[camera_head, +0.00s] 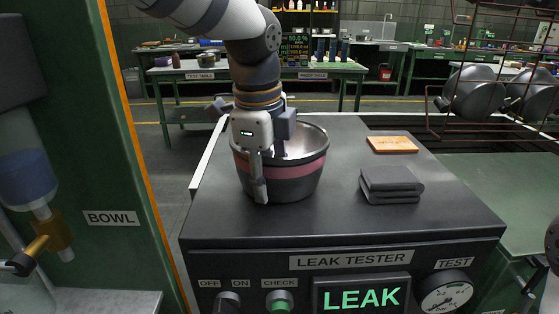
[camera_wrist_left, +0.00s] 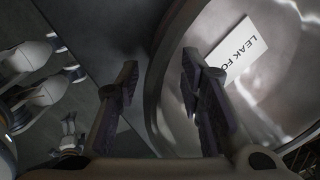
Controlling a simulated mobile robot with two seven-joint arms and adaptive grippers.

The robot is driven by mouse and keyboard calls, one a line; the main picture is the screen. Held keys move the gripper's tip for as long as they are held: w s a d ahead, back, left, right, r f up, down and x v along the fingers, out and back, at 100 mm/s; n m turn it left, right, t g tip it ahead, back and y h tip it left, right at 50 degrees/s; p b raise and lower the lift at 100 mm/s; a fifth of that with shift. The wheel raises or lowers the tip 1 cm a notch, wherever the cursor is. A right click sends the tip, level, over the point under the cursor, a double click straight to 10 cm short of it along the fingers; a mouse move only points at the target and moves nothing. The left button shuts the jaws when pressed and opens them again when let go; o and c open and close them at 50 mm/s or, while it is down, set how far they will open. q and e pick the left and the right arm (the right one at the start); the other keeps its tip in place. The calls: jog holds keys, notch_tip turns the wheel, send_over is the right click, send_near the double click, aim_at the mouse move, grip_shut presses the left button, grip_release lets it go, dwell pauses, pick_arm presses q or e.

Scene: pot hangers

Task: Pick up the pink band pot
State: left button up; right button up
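The pink band pot (camera_head: 305,170) stands upright on the dark top of the leak tester (camera_head: 420,222). It is a grey metal pot with a pink band below its rim. My left gripper (camera_head: 268,172) is at the pot's near left side, pointing down. One finger is outside the wall and the other reaches inside the rim. In the left wrist view, the fingers (camera_wrist_left: 160,75) are apart with the pot's rim between them. A white label reading "LEAK FO..." (camera_wrist_left: 245,52) lies inside the pot (camera_wrist_left: 290,85). My right gripper is not clearly seen.
A folded dark cloth (camera_head: 390,183) and an orange-brown block (camera_head: 392,144) lie right of the pot. The tester's screen (camera_head: 361,298) reads LEAK. A wire rack with pots (camera_head: 475,90) hangs at upper right. A green post (camera_head: 125,130) stands at left.

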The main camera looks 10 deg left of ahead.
pick_arm(q)
grip_shut()
jog(key=shift+r, duration=0.15)
dwell(0.4)
